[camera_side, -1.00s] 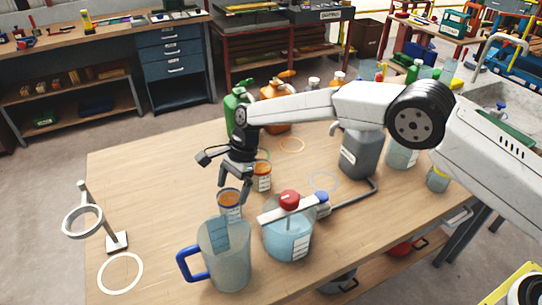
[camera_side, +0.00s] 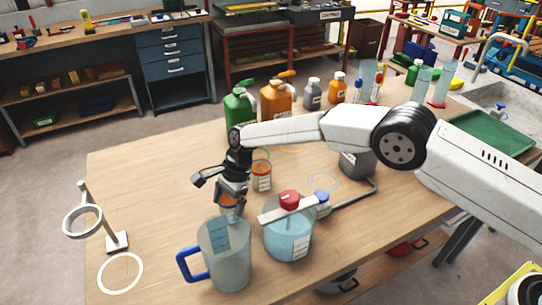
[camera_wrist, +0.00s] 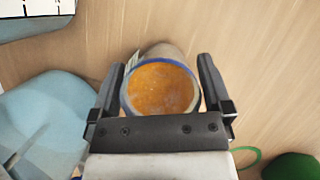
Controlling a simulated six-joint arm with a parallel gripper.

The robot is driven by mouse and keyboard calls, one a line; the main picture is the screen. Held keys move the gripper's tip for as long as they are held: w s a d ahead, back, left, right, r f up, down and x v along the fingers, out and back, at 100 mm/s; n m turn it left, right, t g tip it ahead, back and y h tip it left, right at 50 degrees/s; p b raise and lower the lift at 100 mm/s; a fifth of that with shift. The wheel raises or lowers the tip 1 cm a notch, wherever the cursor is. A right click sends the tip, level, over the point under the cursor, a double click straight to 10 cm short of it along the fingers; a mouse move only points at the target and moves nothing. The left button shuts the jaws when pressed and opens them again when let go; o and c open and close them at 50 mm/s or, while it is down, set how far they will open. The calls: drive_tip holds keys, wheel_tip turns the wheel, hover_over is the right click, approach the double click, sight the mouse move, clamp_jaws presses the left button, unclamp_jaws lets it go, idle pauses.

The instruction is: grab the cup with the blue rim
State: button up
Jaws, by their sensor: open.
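The cup with the blue rim (camera_side: 230,210) stands on the wooden table behind the blue-handled jug, its upper part largely covered by my gripper (camera_side: 232,192). In the wrist view the cup (camera_wrist: 160,88) shows from above, with orange contents inside a blue rim. My gripper (camera_wrist: 161,82) is open, with one finger on each side of the rim. A thin gap appears on the left and right; I cannot tell whether either finger touches it. A second cup with an orange-red rim (camera_side: 262,177) stands just behind and to the right.
The jug (camera_side: 228,262) stands close in front. A blue-liquid vessel with a red knob (camera_side: 288,240) stands to the right. A ring stand (camera_side: 116,241) is at the left. Green (camera_side: 239,108) and orange (camera_side: 275,100) bottles stand behind. The table's left-back area is clear.

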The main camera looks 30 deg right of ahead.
drive_tip(key=c, duration=1)
drive_tip(key=shift+c, duration=0.2)
drive_tip(key=shift+r, duration=0.1)
wheel_tip(320, 180, up, 10)
drive_tip(key=shift+d, duration=0.1)
idle(0.4)
